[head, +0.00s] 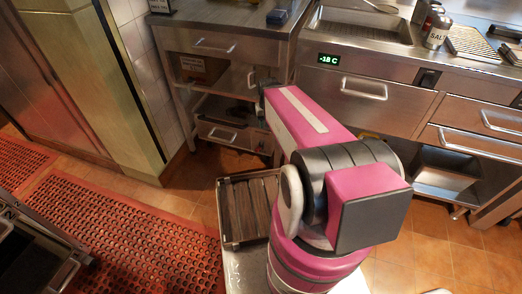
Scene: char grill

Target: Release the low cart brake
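My pink and black arm reaches away from me toward a steel unit with drawers and open shelves (192,42). Only a small dark part of my gripper (263,92) shows past the end of the arm, near the unit's right side. Its fingers are too hidden to tell whether they are open or shut, or touching anything. I cannot make out a brake lever. Which piece is the low cart is unclear; a low metal frame holding dark slats (225,222) sits just left of my arm's base.
Red perforated mats (135,245) cover the left floor. A dark-topped metal unit (62,272) is at the lower left corner.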

